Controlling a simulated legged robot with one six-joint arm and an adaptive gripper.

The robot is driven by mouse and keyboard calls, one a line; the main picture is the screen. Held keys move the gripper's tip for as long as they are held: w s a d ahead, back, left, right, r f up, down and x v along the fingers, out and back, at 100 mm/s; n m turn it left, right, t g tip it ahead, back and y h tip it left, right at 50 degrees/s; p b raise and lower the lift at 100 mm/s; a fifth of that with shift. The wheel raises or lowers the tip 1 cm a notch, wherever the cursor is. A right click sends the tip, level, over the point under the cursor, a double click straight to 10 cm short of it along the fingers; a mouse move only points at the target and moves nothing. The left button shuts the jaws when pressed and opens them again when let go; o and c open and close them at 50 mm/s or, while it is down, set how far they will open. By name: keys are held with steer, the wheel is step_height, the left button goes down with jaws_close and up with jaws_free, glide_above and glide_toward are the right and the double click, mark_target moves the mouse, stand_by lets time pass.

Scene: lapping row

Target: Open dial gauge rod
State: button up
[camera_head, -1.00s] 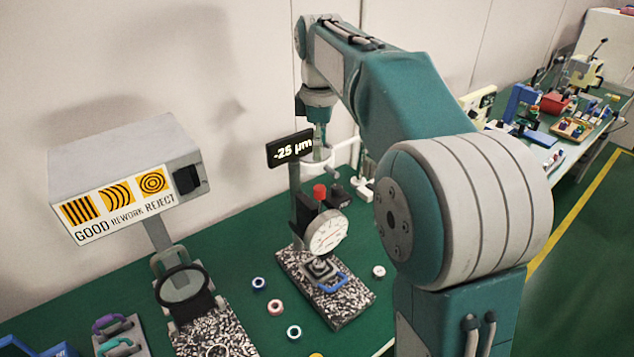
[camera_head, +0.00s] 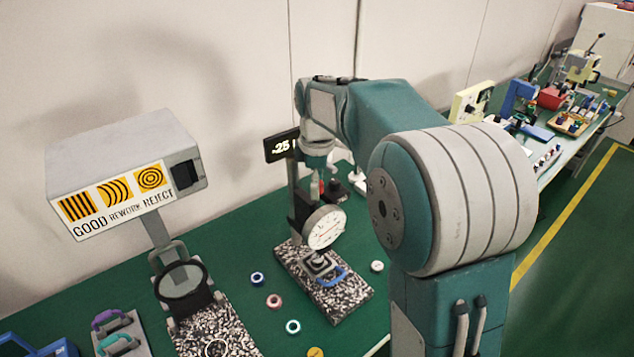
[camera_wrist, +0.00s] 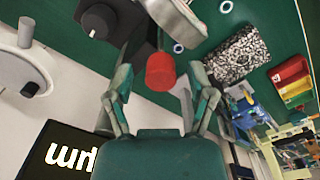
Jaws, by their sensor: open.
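The dial gauge (camera_head: 325,228) stands over a speckled stone base (camera_head: 345,301) on the green bench. A red cap (camera_wrist: 160,72) sits on top of its rod, and part of the gauge body (camera_wrist: 180,22) shows beyond it in the wrist view. My gripper (camera_wrist: 159,84) is open, with one finger on each side of the red cap; I see gaps between fingers and cap. In the head view my gripper is just above the gauge, mostly hidden by my wrist. The black display (camera_head: 281,146) beside it reads -25, its right part hidden by my wrist.
A grey box with GOOD, REWORK, REJECT signs (camera_head: 120,205) stands at the left. Several small rings lie before the gauge, including a blue one (camera_head: 258,279). The wall is close behind. A black knob (camera_wrist: 97,22) is near my left finger in the wrist view.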

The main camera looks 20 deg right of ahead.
jaws_close()
steer(key=shift+r, duration=1.55)
jaws_free()
step_height(320, 180, up, 12)
